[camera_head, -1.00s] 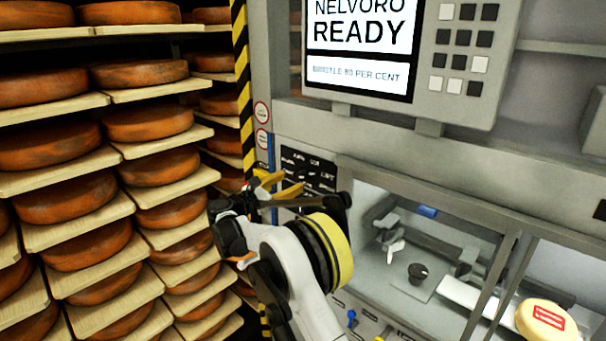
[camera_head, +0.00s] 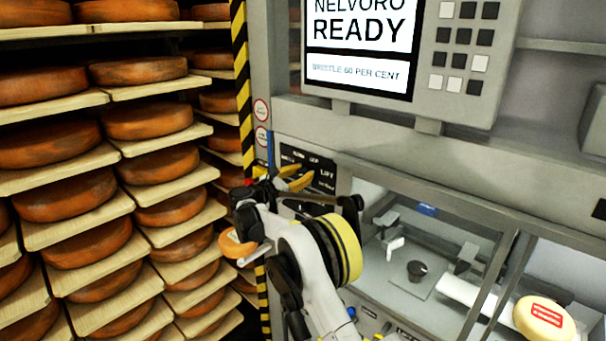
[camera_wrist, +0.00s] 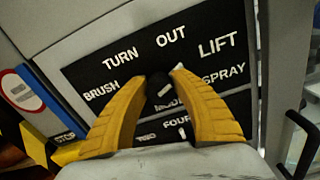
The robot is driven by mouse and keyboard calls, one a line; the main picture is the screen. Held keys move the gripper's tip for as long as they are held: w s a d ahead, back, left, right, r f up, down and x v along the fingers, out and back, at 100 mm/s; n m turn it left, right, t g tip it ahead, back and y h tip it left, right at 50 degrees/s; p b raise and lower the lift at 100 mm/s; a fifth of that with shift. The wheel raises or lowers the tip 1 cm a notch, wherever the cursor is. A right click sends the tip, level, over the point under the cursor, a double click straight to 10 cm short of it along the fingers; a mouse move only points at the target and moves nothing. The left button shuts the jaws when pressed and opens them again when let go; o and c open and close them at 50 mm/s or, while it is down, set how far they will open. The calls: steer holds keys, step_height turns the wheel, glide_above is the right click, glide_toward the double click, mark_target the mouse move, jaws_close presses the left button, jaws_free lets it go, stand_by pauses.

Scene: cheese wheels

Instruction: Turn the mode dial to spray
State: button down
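The mode dial (camera_wrist: 161,91) is a small dark knob with a short white mark, on a black panel. White words stand around it: BRUSH to its left, TURN and OUT above, LIFT and SPRAY to its right. The mark slants, and I cannot tell which word it points to. My gripper (camera_wrist: 160,74) has its two yellow fingers apart, with the tips on either side of the dial. Contact is not clear. In the head view my gripper (camera_head: 296,177) is at the panel (camera_head: 325,176), and the dial is hidden there.
Below the dial is another setting with the words TWO and FOUR (camera_wrist: 176,122), partly covered by my fingers. A screen (camera_head: 361,45) reading READY is above. Cheese shelves (camera_head: 60,106) stand at left.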

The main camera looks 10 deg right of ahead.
steer(key=shift+f+m+b, duration=0.1)
steer(key=shift+m+b, duration=0.3)
steer(key=shift+b, duration=0.05)
steer(key=m+b, duration=0.2)
steer(key=m, duration=0.1)
steer(key=shift+m+b, duration=0.3)
steer(key=shift+b, duration=0.05)
steer(key=shift+m+b, duration=0.95)
steer(key=shift+m, duration=1.35)
steer(key=c, duration=1)
jaws_free()
steer(key=shift+d, duration=0.1)
